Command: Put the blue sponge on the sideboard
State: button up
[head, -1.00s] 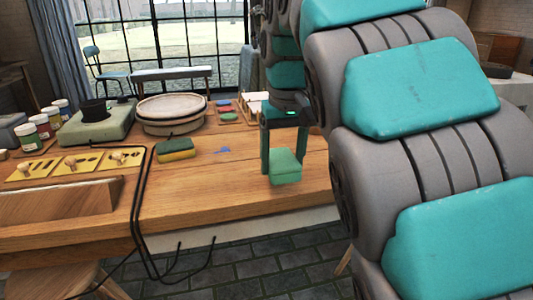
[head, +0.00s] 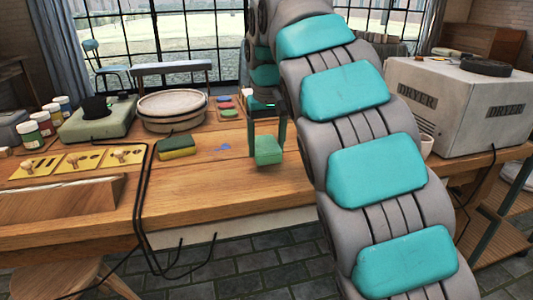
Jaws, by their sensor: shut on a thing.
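My gripper (head: 267,132) points down and is shut on a green block that looks like a sponge (head: 268,151), held at the right part of the wooden table. I cannot tell whether the block touches the tabletop. No clearly blue sponge shows. A yellow sponge with a dark green top (head: 176,147) lies on the table to the left.
A round pottery wheel or tub (head: 172,110), a green-grey machine (head: 99,122) and paint jars (head: 46,125) stand on the table (head: 220,195). A white dryer box (head: 460,105) stands at right. A black cable (head: 143,195) hangs over the front edge.

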jog(key=shift+f, duration=1.25)
jog(key=shift+f, duration=0.1)
jog(key=o, duration=1.4)
